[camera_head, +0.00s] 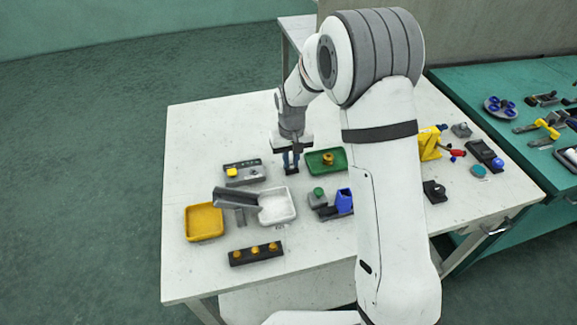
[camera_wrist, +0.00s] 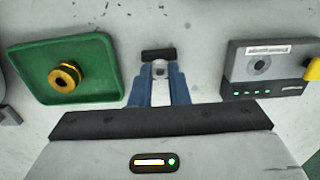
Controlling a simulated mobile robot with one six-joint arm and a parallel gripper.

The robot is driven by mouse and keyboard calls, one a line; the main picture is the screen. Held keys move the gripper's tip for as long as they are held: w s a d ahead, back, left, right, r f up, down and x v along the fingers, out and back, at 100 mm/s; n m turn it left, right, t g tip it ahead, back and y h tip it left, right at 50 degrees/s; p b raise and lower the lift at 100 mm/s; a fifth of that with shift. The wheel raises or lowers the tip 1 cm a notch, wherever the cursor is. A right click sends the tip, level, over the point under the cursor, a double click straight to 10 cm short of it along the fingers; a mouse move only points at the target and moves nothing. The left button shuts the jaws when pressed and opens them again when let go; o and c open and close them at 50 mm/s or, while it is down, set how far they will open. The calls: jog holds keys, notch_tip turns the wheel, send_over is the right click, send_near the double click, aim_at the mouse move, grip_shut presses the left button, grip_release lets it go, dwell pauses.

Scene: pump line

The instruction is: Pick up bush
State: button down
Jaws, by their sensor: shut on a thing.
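My gripper (camera_head: 291,168) points down at the back middle of the white table. In the wrist view its blue fingers (camera_wrist: 160,78) close on a small light-grey round piece (camera_wrist: 159,68), possibly the bush. A small dark block (camera_wrist: 158,53) lies right beside the fingertips; I cannot tell whether it joins the piece. The fingers hide most of the held piece. A brass-coloured ringed part (camera_wrist: 65,76) sits in the green tray (camera_wrist: 105,93), apart from the gripper; it also shows in the head view (camera_head: 328,159).
A grey device with a yellow button (camera_head: 232,172) stands left of the gripper. A white tray (camera_head: 291,216), a yellow tray (camera_head: 205,236) and a dark rack with brass pieces (camera_head: 240,258) lie nearer. A grey-and-blue fixture (camera_head: 320,209) is in front.

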aim_at(291, 164)
jog(key=shift+r+p, duration=0.4)
jog(key=shift+r, duration=0.3)
dwell(0.4)
jog(key=shift+r+p, duration=1.35)
jog(key=shift+r, duration=0.85)
